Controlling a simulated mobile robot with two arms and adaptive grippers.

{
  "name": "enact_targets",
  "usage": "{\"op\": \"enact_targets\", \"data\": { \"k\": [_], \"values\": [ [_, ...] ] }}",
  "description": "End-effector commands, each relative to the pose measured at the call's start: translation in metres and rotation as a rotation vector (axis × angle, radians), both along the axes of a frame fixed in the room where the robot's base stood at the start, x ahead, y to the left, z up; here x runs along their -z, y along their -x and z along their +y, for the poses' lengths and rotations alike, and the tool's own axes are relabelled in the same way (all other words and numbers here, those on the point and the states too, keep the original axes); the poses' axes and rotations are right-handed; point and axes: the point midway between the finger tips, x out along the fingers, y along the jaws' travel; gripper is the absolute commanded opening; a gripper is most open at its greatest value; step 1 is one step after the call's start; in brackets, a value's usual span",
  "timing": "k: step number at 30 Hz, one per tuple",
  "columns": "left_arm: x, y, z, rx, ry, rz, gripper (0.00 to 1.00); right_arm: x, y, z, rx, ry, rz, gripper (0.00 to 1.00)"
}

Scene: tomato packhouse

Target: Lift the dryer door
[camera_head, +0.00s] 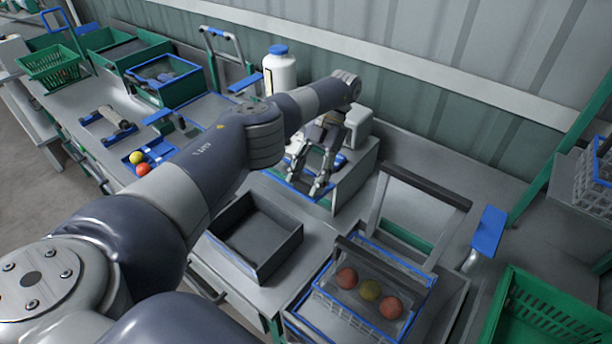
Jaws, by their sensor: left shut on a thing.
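My left arm reaches across the middle of the view, and its left gripper (320,188) points down at a grey box-like unit with blue edging (352,182) on the bench. The fingers are shut on a part at the unit's near blue edge; the part is small and mostly hidden by the fingers. I cannot tell for sure whether this is the dryer door. My right gripper is not in view.
An open grey tray (285,266) sits in front of the gripper. A white bottle with a blue cap (280,75) stands behind my arm. Green crates (535,305) are at the lower right and upper left. A corrugated wall closes off the back.

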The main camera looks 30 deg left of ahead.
Motion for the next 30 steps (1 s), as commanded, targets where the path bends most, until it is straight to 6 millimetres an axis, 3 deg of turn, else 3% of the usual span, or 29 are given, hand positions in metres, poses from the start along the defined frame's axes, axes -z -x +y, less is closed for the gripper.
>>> {"op": "enact_targets", "data": {
  "k": [15,16,18,30],
  "values": [
    [0.0009,0.0006,-0.0012,0.003,0.0,0.008,0.07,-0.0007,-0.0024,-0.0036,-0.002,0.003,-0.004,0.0],
    [0.0009,0.0006,-0.0012,0.003,0.0,0.008,0.52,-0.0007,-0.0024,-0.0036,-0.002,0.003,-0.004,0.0],
    [0.0009,0.0006,-0.0012,0.003,0.0,0.008,0.68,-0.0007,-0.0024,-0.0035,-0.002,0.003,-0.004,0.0],
    [-0.0006,0.0001,-0.0008,0.002,-0.002,0.006,0.7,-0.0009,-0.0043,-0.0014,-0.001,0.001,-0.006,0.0]
  ]
}}
